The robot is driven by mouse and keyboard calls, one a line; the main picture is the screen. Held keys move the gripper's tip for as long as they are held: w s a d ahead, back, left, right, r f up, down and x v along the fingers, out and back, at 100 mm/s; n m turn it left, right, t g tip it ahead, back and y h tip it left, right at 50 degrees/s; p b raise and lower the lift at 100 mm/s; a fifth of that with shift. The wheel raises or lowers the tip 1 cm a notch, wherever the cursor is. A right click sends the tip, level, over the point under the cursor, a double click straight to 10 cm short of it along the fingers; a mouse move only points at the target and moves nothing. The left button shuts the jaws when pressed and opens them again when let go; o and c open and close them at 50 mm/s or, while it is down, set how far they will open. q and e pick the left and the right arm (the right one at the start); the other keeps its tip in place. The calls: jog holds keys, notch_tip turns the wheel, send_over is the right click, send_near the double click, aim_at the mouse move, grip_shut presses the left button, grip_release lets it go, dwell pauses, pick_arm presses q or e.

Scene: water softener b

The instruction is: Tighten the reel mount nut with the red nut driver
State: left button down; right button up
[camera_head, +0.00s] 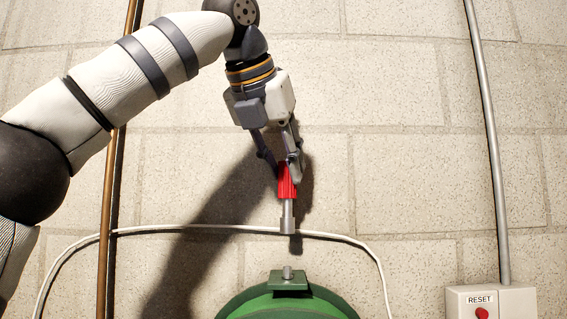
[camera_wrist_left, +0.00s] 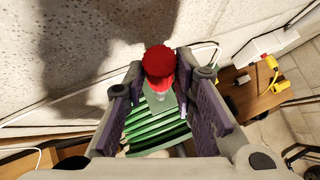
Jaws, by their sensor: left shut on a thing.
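My left gripper (camera_head: 284,172) is shut on the red handle of the nut driver (camera_head: 288,182). The driver hangs upright with its grey shaft and socket (camera_head: 288,224) pointing down. A green hose reel (camera_head: 262,306) is below, with a green mount bracket on top. A small grey stud or nut (camera_head: 287,272) stands up from the bracket, almost straight under the socket, with a clear gap between them. In the left wrist view the driver's red handle (camera_wrist_left: 158,62) sits between the fingers, with the green reel (camera_wrist_left: 150,130) beneath. My right gripper is not in view.
A white cable (camera_head: 375,262) runs along the wall behind the socket. A copper pipe (camera_head: 105,230) stands at left and a grey conduit (camera_head: 487,130) at right, above a RESET box (camera_head: 507,300). A yellow object (camera_wrist_left: 276,78) lies on a wooden surface (camera_wrist_left: 245,98).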

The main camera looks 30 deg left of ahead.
aim_at(283, 194)
pick_arm(q)
jog(key=shift+f, duration=2.1)
jog(key=shift+f, duration=0.1)
jog(key=shift+f, duration=1.1)
jog(key=shift+f, duration=0.1)
jog(key=shift+r, duration=1.05)
